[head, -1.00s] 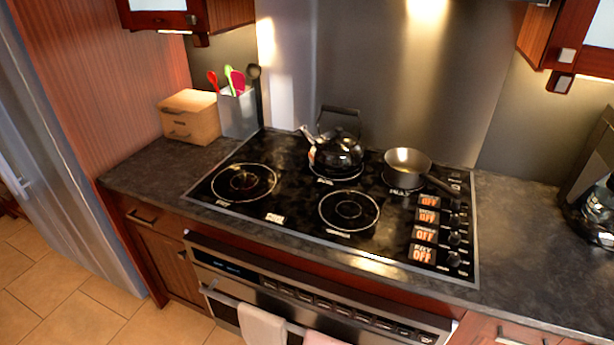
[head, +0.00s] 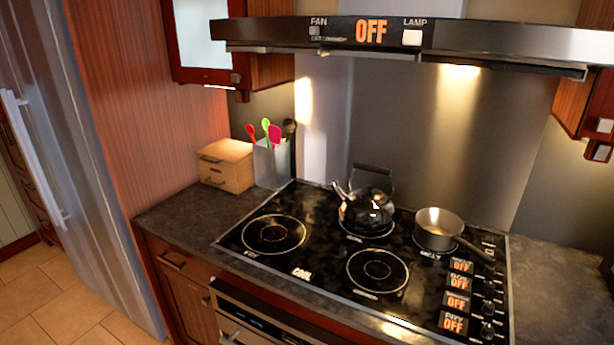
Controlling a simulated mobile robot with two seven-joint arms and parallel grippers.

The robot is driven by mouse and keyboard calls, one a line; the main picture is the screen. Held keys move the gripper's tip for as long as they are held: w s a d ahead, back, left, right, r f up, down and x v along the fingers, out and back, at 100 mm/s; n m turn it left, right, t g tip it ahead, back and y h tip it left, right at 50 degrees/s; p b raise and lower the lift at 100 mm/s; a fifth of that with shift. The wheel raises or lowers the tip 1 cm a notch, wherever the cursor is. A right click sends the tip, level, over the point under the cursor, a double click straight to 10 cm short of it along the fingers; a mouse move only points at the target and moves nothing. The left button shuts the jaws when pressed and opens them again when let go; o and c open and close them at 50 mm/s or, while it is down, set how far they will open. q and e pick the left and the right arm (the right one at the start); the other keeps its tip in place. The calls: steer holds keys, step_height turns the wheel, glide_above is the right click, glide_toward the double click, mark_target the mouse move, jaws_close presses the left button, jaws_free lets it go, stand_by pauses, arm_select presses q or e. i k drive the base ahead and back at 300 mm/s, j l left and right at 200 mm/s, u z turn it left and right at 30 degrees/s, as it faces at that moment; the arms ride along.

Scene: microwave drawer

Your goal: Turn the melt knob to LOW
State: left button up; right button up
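The black glass cooktop (head: 315,265) is set in a dark stone counter. At its right side a column of black knobs (head: 488,308) stands beside several small displays that all read OFF in orange. The small display labels are hard to read, so I cannot tell for sure which knob is the melt knob. A saucepan (head: 438,228) sits on the back right burner, which has a partly hidden label beneath it. Neither of my grippers is in the head view.
A range hood (head: 400,42) with an OFF display hangs above. A wooden box (head: 226,166) and a utensil holder (head: 272,163) are at the back left. Two front burners are bare.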

mark_target(489, 271)
steer(key=z, duration=1.25)
steer(key=l+u, duration=0.3)
steer(key=l, duration=0.2)
steer(key=k+l+u, duration=0.25)
steer(key=l, duration=0.25)
steer(key=i, duration=0.1)
